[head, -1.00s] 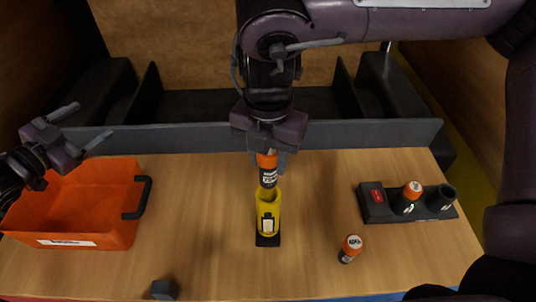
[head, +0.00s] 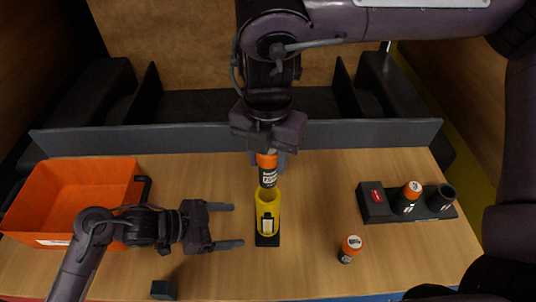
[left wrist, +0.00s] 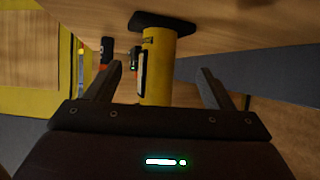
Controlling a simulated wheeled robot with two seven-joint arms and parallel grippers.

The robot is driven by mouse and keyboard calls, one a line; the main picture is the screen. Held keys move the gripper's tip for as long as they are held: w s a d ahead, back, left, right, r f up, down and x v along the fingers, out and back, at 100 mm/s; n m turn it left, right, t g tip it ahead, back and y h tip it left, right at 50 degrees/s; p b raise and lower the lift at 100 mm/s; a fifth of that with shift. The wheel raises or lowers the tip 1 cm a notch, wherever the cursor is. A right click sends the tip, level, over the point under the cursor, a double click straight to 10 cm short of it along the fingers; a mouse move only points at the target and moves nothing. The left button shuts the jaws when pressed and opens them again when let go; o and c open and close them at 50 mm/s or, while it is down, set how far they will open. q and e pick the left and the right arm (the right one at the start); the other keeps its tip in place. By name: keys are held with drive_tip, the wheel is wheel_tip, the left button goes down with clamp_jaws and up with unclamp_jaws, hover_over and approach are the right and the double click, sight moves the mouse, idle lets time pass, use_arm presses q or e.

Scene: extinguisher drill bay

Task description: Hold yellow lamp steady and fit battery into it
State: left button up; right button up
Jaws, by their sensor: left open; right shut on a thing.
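The yellow lamp (head: 268,212) stands upright on its black base in the middle of the table, its open top facing up. My right gripper (head: 266,150) is shut on an orange-topped dark battery (head: 268,176) and holds it upright over the lamp's mouth.
An orange bin (head: 75,195) stands at the left, partly behind my left arm. A dark charger block (head: 376,208) at the right holds a battery (head: 408,198). Another battery (head: 349,248) stands right of the lamp. A small dark block (head: 164,290) lies at the front edge.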

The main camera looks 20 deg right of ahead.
sight(267, 184)
use_arm(q)
drive_tip(key=shift+x, duration=4.95)
drive_tip(key=c, duration=0.9)
use_arm(e)
drive_tip(key=shift+f, duration=1.6)
drive_tip(key=shift+f, duration=2.75)
drive_tip(key=shift+r, duration=0.3)
drive_tip(key=shift+f, duration=0.25)
drive_tip(key=o, duration=1.2)
